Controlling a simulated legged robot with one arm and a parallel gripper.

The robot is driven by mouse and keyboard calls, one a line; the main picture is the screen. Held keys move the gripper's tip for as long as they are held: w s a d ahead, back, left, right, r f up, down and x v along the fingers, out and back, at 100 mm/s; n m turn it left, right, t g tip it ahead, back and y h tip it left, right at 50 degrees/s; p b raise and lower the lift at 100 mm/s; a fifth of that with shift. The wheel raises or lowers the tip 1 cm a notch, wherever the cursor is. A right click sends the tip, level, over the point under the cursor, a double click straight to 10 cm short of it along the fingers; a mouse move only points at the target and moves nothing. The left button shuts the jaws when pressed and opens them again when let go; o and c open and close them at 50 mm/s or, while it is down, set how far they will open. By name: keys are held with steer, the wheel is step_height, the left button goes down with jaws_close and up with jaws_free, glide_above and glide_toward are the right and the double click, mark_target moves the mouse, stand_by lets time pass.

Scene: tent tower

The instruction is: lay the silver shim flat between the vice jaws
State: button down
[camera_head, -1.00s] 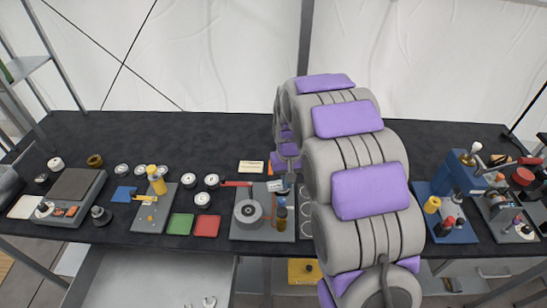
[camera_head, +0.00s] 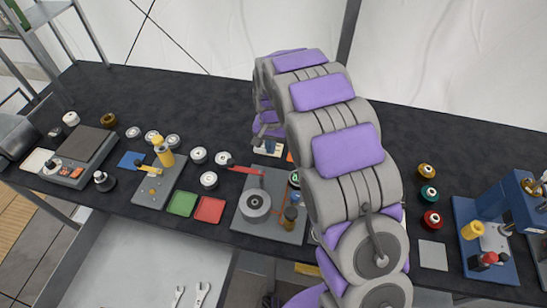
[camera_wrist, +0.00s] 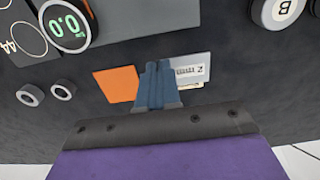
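The silver shim (camera_wrist: 193,62) is a small plate with a "2 mm" label, at the centre right of the wrist view. My gripper (camera_wrist: 158,68) has its two blue fingers close together at the left edge of the shim and appears shut on it. The fingers hide that edge. The shim overlaps a cream card; its height above the bench is unclear. In the head view my gripper is partly hidden by my arm, above the pale labelled patch (camera_head: 268,149). I cannot pick out the vice jaws with certainty.
An orange plate (camera_wrist: 115,83) lies left of the fingers. A grey fixture (camera_head: 250,222) with a red handle stands nearby. A blue machine (camera_head: 500,215) is far right. The dark bench behind my arm is clear.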

mark_target(270, 164)
steer(key=shift+d+f, duration=0.25)
steer(key=shift+f, duration=0.35)
steer(key=shift+d+f, duration=0.2)
steer(key=shift+f, duration=0.4)
steer(key=a+f, duration=0.1)
steer(key=f, duration=0.1)
steer(key=a+f+b, duration=0.1)
steer(key=f, duration=0.1)
steer(key=shift+s+a, duration=0.1)
steer(key=shift+d, duration=0.75)
steer(key=c, duration=1.7)
jaws_free()
steer(key=shift+d, duration=0.1)
steer(key=o, duration=0.3)
steer(key=shift+o, duration=0.2)
steer(key=shift+a, duration=0.65)
steer(key=shift+d, duration=0.4)
steer(key=shift+a, duration=0.15)
steer(key=shift+r, duration=0.1)
